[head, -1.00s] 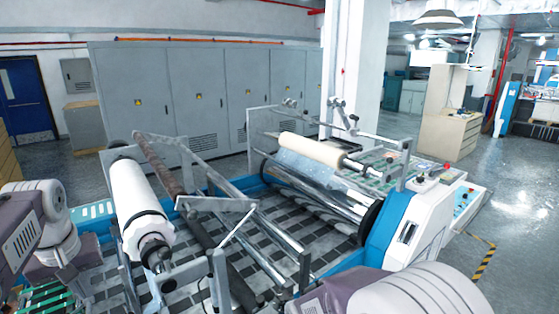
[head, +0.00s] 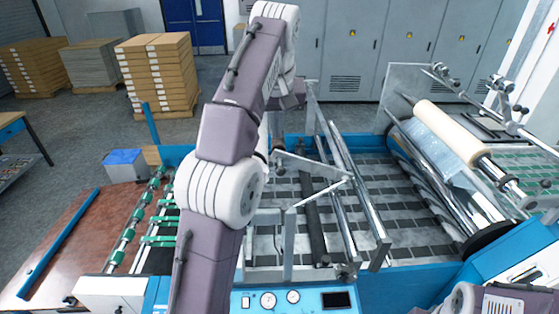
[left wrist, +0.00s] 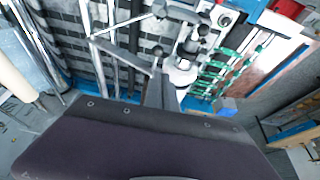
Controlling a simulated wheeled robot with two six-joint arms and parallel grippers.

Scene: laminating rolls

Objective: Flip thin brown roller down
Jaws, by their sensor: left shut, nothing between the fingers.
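The thin brown roller cannot be made out now; my left arm covers part of the left side of the machine in the head view. A thin dark roller (head: 313,215) lies low in the machine frame, beside a hinged metal bracket (head: 312,170). My left gripper (head: 284,100) hangs over the machine's far left part, shut and empty, its fingertips mostly hidden. In the left wrist view its dark housing fills the bottom, with the metal bracket (left wrist: 122,52) beyond it. I cannot tell whether it touches anything.
Chrome bars (head: 345,190) run along the machine's middle. A cream roll (head: 450,132) sits on the right. Green-wheeled feed rollers (head: 135,220) and a brown table (head: 65,235) are on the left. Stacked boxes (head: 155,70) and grey cabinets (head: 350,45) stand behind.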

